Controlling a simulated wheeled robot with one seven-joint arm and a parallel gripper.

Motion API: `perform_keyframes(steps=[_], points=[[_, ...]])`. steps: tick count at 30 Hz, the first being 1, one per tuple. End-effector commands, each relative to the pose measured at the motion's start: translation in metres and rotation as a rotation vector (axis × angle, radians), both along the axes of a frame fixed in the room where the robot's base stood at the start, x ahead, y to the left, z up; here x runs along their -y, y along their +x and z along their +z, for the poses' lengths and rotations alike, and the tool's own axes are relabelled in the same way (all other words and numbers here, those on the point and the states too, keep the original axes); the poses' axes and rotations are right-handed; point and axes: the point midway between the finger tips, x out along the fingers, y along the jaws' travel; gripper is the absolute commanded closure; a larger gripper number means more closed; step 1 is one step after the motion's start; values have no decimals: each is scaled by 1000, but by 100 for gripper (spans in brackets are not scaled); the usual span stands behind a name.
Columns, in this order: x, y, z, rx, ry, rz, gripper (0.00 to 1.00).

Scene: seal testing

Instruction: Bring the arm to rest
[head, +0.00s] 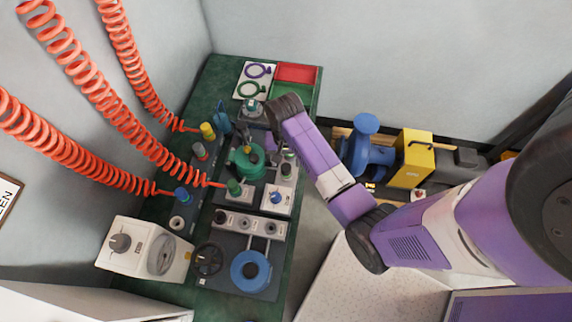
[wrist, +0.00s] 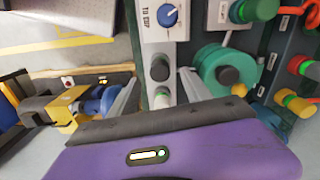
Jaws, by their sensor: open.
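My arm (head: 410,225) reaches in from the right in the head view and bends over the green bench. My gripper (wrist: 158,84) shows in the wrist view with its two grey fingers spread apart and nothing between them. It hangs over the bench fixtures, beside the round green fixture (head: 246,162), which also shows right of the fingers in the wrist view (wrist: 222,68). A white box with a blue knob (wrist: 167,16) lies beyond the fingertips in the wrist view. In the head view the wrist largely hides the fingers.
Orange coiled hoses (head: 62,155) hang at the left. A red tray (head: 296,73) lies at the far end. A blue machine (head: 366,150) and yellow box (head: 413,158) are to the right.

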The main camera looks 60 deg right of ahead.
Motion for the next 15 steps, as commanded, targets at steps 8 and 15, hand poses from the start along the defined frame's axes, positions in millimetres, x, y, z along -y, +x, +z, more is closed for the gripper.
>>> perform_keyframes(steps=[8, 15], points=[[0, 0, 17, 0, 0, 1, 43], [0, 0, 17, 0, 0, 1, 43]])
